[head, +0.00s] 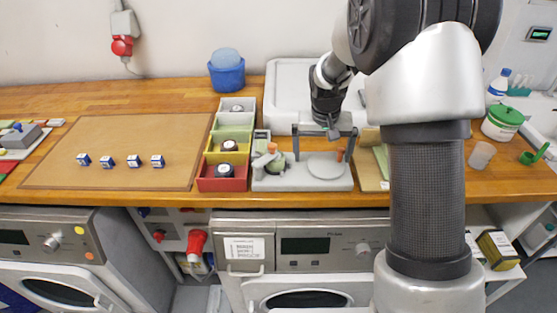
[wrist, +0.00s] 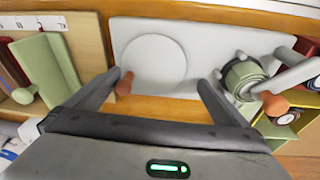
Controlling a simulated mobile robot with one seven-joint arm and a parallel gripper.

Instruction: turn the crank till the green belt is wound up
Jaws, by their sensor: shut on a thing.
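The winder is a light grey base (head: 313,184) on the wooden worktop. Its reel with the green belt (wrist: 244,74) sits at the base's left in the head view and right in the wrist view. A crank arm with an orange knob (head: 272,148) stands over the reel; the knob also shows in the wrist view (wrist: 275,104). A flat round disc (wrist: 155,58) lies at the base's other end, beside an orange peg (wrist: 125,83). One finger appears close to the peg; contact is unclear.
A brown mat (head: 120,125) bears several small blue-and-white boxes. A board with a green piece (head: 381,160) is close on the right. The blue tub (head: 227,75) stands behind.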

